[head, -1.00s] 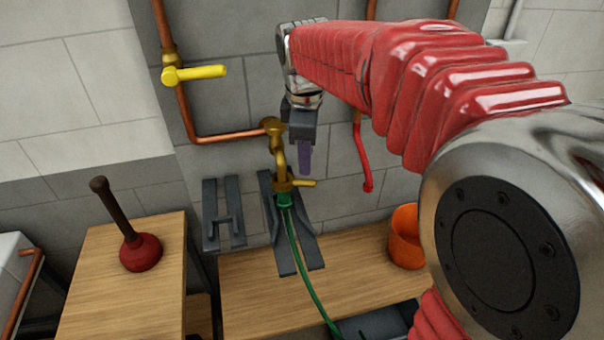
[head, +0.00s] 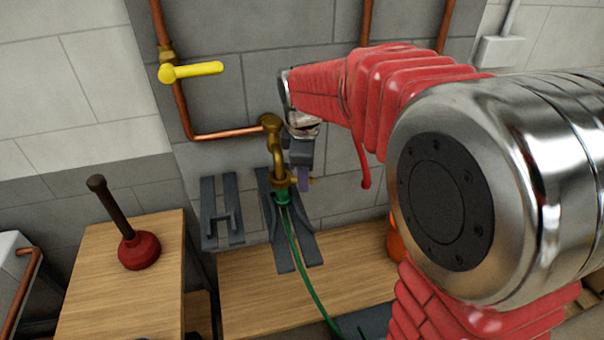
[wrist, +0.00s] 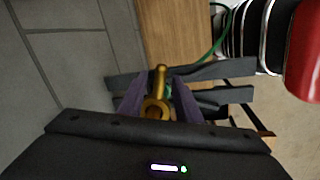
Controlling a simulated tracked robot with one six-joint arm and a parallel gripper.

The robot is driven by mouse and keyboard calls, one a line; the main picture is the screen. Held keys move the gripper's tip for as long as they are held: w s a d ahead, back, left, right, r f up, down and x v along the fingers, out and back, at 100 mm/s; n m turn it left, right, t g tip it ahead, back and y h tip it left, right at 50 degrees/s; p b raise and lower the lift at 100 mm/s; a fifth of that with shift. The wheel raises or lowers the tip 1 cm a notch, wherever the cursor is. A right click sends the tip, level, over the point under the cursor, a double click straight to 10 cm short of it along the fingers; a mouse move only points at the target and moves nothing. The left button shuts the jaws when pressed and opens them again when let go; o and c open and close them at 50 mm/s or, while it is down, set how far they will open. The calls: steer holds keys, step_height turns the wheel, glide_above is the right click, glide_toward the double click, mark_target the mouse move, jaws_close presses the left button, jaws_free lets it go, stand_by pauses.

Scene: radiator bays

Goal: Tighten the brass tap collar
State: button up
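The brass tap (head: 277,150) comes out of the wall and bends down. Its brass collar (head: 281,182) sits at the lower end, just above the green hose fitting (head: 282,197), with a short handle sticking out to the right. In the wrist view the fingers stand apart on either side of brass (wrist: 157,92), and a gap shows on both sides. My gripper looks open. Whether a finger touches the brass is hard to tell.
A yellow lever valve (head: 195,72) is on the copper pipe (head: 183,110) at upper left. A plunger (head: 138,248) stands on the left wooden bench. An orange bucket (head: 394,243) is partly hidden behind my arm.

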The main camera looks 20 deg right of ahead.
jaws_close()
stand_by(0.3)
steer(key=shift+a, duration=0.2)
